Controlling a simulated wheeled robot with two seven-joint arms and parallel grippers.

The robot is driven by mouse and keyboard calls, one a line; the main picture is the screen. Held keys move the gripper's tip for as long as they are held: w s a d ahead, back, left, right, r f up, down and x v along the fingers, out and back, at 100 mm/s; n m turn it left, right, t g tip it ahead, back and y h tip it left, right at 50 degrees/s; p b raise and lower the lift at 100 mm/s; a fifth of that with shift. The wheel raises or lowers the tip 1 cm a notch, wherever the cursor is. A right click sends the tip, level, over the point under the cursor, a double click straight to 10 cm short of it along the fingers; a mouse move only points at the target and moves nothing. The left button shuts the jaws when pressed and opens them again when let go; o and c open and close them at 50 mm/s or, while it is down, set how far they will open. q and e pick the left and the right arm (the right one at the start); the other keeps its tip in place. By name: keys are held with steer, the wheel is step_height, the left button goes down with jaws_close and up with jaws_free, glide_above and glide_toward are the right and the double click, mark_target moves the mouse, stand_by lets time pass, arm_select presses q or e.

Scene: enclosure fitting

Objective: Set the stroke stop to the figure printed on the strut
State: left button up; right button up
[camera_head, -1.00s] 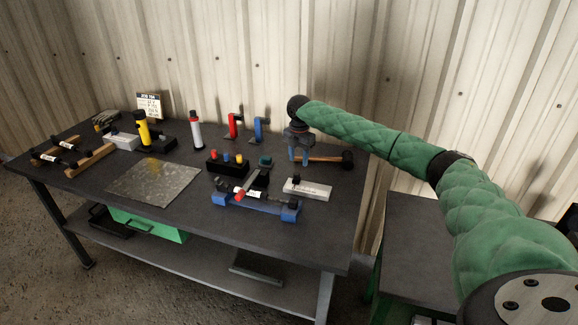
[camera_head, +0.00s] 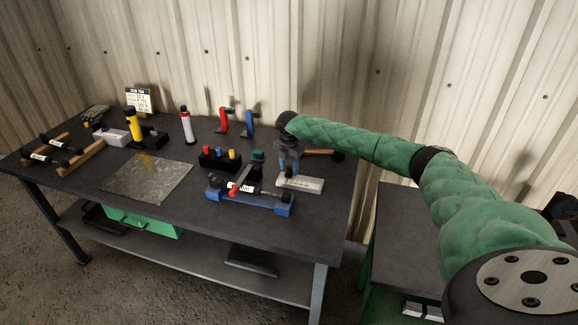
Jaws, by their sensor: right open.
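A blue fixture (camera_head: 270,206) with raised ends lies near the bench's front edge. A small piece with a white label and red tip (camera_head: 235,191) lies over it; the printing is too small to read. Two dark struts with white labels (camera_head: 38,157) lie across wooden rails at the far left. I cannot tell which part is the stroke stop. My right gripper (camera_head: 287,170) points down, open and empty, just above or behind a grey block with a label (camera_head: 312,185), right of the blue fixture. Whether it touches the block is unclear. My left gripper is out of view.
A black block with coloured knobs (camera_head: 220,162), a hammer (camera_head: 322,152), red (camera_head: 223,120) and blue (camera_head: 249,124) upright tools, a white bottle (camera_head: 187,126) and a yellow bottle (camera_head: 133,126) stand around. A metal plate (camera_head: 150,180) is bare. A job card (camera_head: 139,100) stands behind.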

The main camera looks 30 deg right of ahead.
steer(key=shift+w+f, duration=0.1)
steer(key=shift+f, duration=0.05)
jaws_close()
steer(key=shift+s+d, duration=0.2)
steer(key=shift+s, duration=0.05)
steer(key=s+d+p, duration=0.1)
steer(key=s+d, duration=0.2)
steer(key=shift+s, duration=0.3)
steer(key=shift+s+d, duration=0.15)
steer(key=shift+s, duration=0.05)
steer(key=shift+d, duration=0.1)
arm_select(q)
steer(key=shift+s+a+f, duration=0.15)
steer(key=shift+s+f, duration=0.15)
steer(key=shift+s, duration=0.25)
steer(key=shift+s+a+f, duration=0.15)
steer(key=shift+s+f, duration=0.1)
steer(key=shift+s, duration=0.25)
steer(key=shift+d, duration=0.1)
